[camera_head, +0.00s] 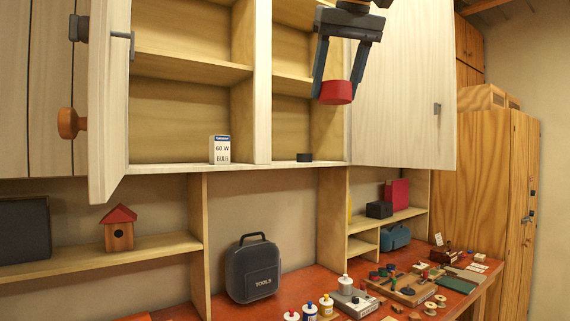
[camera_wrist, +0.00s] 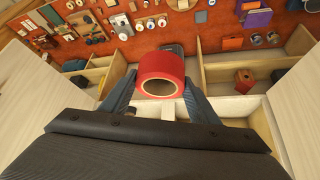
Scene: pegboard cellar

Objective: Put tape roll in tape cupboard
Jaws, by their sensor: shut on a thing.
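My gripper (camera_head: 335,84) hangs at the top of the head view, in front of the open wall cupboard, with its fingers on either side of a red tape roll (camera_head: 336,93). In the wrist view the tape roll (camera_wrist: 161,66) sits between the fingertips, its hole facing the camera. The cupboard's right compartment (camera_head: 291,127) stands open and has a small black disc, perhaps another tape roll (camera_head: 304,157), on its floor. The left compartment (camera_head: 180,115) holds a bulb box (camera_head: 221,150). The roll appears apart from the shelves.
The left door (camera_head: 108,110) and right door (camera_head: 405,90) are swung open on both sides. Below, a red workbench (camera_head: 290,306) carries a tool case (camera_head: 254,268) and several small items. A birdhouse (camera_head: 118,229) stands on a lower shelf. The shelf above the black disc looks empty.

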